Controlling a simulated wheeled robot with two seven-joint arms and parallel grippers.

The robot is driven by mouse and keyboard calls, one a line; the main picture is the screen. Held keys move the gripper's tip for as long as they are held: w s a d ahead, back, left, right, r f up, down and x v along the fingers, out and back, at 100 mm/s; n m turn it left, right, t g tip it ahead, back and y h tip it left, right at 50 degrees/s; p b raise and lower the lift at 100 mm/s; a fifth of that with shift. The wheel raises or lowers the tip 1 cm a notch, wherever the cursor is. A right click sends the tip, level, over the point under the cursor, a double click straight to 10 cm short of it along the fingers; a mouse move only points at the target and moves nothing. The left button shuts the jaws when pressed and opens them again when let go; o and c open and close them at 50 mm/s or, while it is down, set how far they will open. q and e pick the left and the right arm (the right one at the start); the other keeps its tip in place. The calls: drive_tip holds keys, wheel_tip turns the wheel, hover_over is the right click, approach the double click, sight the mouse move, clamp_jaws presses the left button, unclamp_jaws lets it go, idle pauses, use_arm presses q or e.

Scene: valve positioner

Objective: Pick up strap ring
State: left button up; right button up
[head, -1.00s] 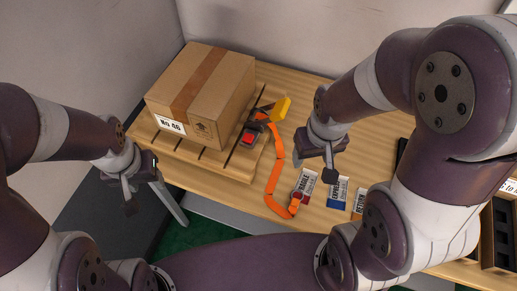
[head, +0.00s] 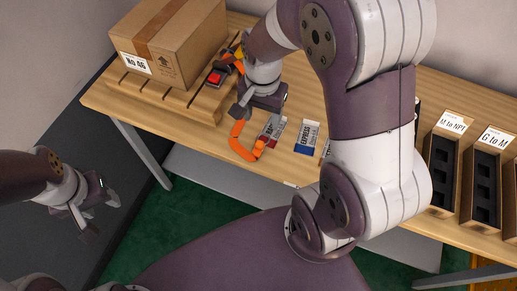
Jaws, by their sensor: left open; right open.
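The orange strap (head: 239,142) runs from the buckle by the box down across the tabletop, and its loose end bends into a hook near the front edge. A small reddish-orange piece (head: 258,149) at that loose end looks like the strap ring, but it is too small to be sure. My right gripper (head: 252,114) is open and points down just above the strap, hiding its middle stretch. I cannot tell whether it touches the strap. My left gripper (head: 88,220) is open and empty, off the table at the lower left.
A cardboard box (head: 172,45) sits on a wooden pallet (head: 152,84) with a red buckle (head: 215,77) beside it. Label cards, including a blue EXPRESS card (head: 307,137), lie right of the strap. Labelled bins (head: 441,160) stand at the right.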

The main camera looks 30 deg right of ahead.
sight(260, 141)
drive_tip(key=f, duration=1.2)
drive_tip(key=shift+w+f, duration=0.25)
drive_tip(key=shift+w, duration=0.15)
drive_tip(key=c, duration=1.1)
